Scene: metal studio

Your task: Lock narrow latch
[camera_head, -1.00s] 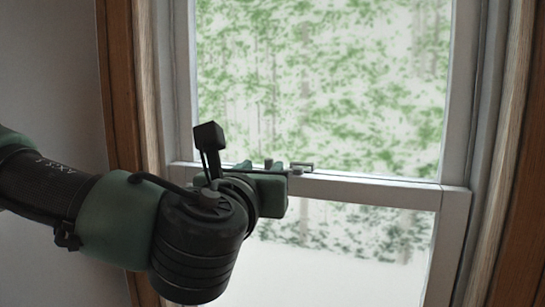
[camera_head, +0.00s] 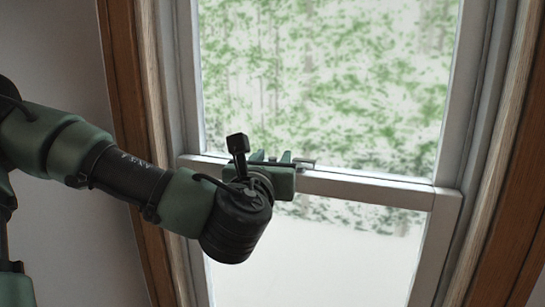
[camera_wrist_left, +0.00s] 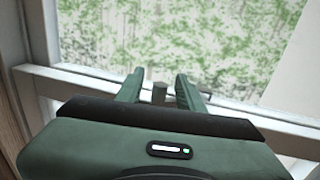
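The narrow latch (camera_head: 304,162) is a small grey piece on top of the window's middle rail. In the head view only its right end shows, just right of my left gripper (camera_head: 272,157). In the left wrist view, a short grey post (camera_wrist_left: 159,93), which looks like part of the latch, stands between the two green fingers of my left gripper (camera_wrist_left: 158,86). The fingers are apart, with gaps visible on both sides of the post. The gripper body hides the latch's base. My right gripper is in no view.
The window's middle rail (camera_head: 365,189) runs across under the upper pane (camera_head: 325,80). The lower pane (camera_head: 300,250) is below it. Wooden trim (camera_head: 125,80) borders the left side, and more trim (camera_head: 505,210) the right. The rail right of the latch is clear.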

